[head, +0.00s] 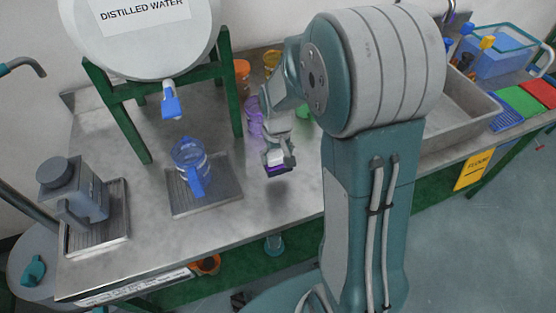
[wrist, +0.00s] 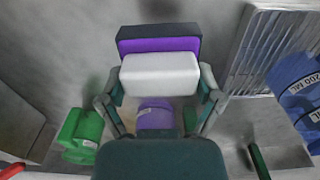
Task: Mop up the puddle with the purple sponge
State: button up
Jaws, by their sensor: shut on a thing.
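The purple sponge (wrist: 160,45) has a dark layer on its far side and a white block on its near side. My gripper (wrist: 160,86) is shut on the white block, one finger at each end. In the head view my gripper (head: 278,158) is over the steel counter, right of the drip tray, and a purple edge of the sponge (head: 276,170) shows below it. Whether the sponge touches the counter is unclear. I cannot make out a puddle in either view.
A blue-handled jug (head: 190,165) stands on the drip tray (head: 223,194) under the distilled water tank (head: 145,40). A purple container (head: 254,117) and a green one (wrist: 80,135) stand behind my gripper. A sink (head: 455,115) lies right. Bare counter (head: 265,215) lies in front.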

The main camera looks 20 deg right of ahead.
jog(key=shift+a+r, duration=0.1)
jog(key=shift+r, duration=0.55)
jog(key=shift+d+r, duration=0.2)
jog(key=shift+r, duration=0.35)
